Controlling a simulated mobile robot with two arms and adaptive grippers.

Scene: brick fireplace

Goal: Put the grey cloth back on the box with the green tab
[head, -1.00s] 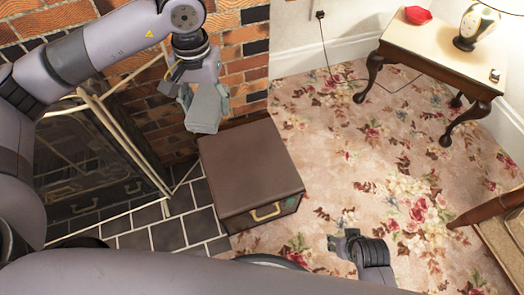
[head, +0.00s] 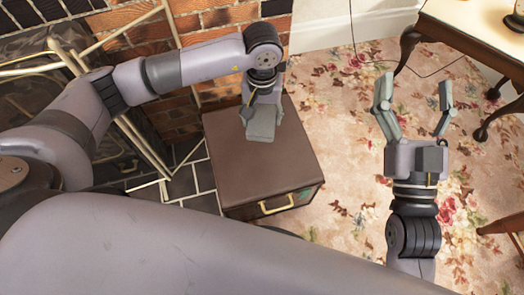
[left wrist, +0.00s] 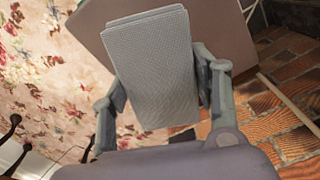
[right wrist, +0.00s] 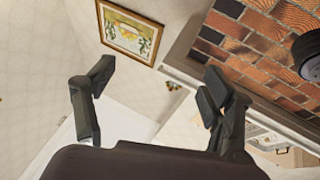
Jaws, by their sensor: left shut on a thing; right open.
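The brown box (head: 250,174) stands on the floor in the middle of the head view, with a brass handle on its front and a small green tab (head: 305,195) at the front right. My left gripper (head: 262,112) is shut on the folded grey cloth (head: 262,125), which appears over the back part of the box lid. In the left wrist view the cloth (left wrist: 150,70) fills the space between the fingers, with the box (left wrist: 225,40) behind it. I cannot tell whether the cloth touches the lid. My right gripper (head: 414,100) is open and empty, right of the box.
A wooden side table (head: 470,40) stands at the upper right. A fireplace with a brass-framed screen (head: 150,130) and brick wall is at the left. A wooden chair (head: 505,225) shows at the right edge.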

